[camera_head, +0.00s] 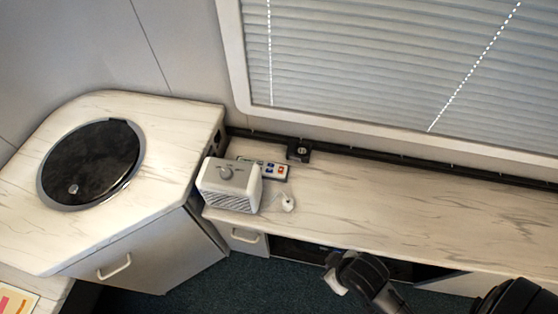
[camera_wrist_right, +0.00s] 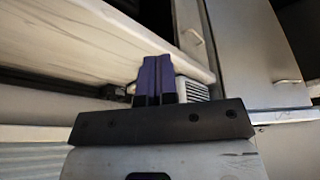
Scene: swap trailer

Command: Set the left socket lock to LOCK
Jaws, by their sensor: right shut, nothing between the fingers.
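A small black box with a round light-centred face (camera_head: 299,150) sits on the dark rail at the back of the counter, below the window. It may be the socket lock; its setting is too small to read. Dark fittings (camera_head: 217,141) also show on the side of the left cabinet, too small to make out. My right arm comes in from the lower right, with its gripper end (camera_head: 336,281) in front of the counter's front edge, well apart from the black box. In the right wrist view the purple fingers (camera_wrist_right: 157,80) are together and empty. My left gripper is not in view.
A white heater (camera_head: 230,185) with a knob, a power strip (camera_head: 263,169) with coloured switches and a small white plug (camera_head: 288,203) crowd the counter's left end. The counter (camera_head: 420,210) is clear to the right. A round black lid (camera_head: 92,163) tops the left cabinet.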

